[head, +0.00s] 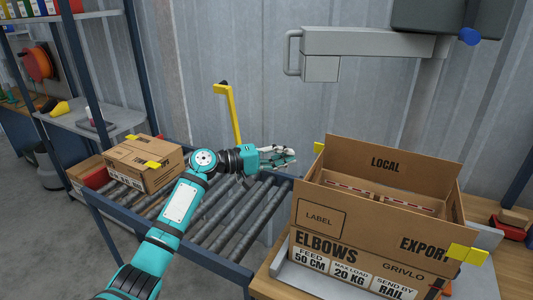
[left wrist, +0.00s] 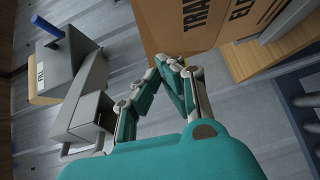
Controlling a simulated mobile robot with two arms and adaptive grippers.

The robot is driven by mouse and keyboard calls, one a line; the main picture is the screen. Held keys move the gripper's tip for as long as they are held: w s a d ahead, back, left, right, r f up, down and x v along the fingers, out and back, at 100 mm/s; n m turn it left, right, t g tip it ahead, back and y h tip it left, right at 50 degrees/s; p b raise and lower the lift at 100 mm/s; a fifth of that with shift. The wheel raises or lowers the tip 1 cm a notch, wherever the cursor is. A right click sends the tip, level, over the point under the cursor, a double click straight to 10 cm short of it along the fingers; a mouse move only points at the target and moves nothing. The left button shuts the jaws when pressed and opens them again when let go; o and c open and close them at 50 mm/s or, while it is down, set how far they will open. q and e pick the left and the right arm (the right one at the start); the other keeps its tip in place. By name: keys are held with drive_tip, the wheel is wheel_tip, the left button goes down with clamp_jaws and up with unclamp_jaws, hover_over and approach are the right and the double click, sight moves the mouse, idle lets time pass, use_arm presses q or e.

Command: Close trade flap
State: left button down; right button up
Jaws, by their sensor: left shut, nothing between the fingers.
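The open cardboard box (head: 345,237) stands on the bench at the right, with its flaps upright around the opening. The back flap reads LOCAL (head: 384,165). The near side carries a LABEL frame and the words EXPORT and ELBOWS. In the left wrist view, a cardboard panel (left wrist: 170,28) at the top shows the cut-off letters "TRA", probably the trade flap; the head view does not show this lettering. My left gripper (head: 293,158) is shut and empty, just left of the box's upper left edge. The wrist view shows its fingertips (left wrist: 172,62) together near the cardboard.
A roller conveyor (head: 225,215) with a blue frame lies left of the box and carries a closed carton (head: 140,163). A yellow post (head: 229,110) rises behind it. A grey arm fixture (head: 365,43) hangs above the box. Yellow tape (head: 467,253) sticks out at the box's right corner.

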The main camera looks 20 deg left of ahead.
sight(316, 162)
use_arm(q)
drive_tip(key=d+p, duration=0.2)
drive_tip(key=d+m+y+p, duration=0.1)
drive_tip(key=d+p, duration=0.1)
drive_tip(key=d, duration=0.1)
drive_tip(key=d+m+g+p, duration=0.1)
drive_tip(key=d+p, duration=0.1)
drive_tip(key=shift+d+r+y+p, duration=0.25)
drive_tip(key=shift+r+y+p, duration=0.05)
drive_tip(key=shift+y+p, duration=0.1)
drive_tip(key=shift+d+f, duration=0.3)
drive_tip(key=shift+d, duration=0.3)
use_arm(e)
wheel_tip(316, 162, up, 7)
drive_tip(key=w+d, duration=0.1)
drive_tip(key=shift+w+d, duration=0.15)
drive_tip(key=shift+w, duration=0.2)
drive_tip(key=shift+r, duration=0.1)
drive_tip(key=shift+w, duration=0.1)
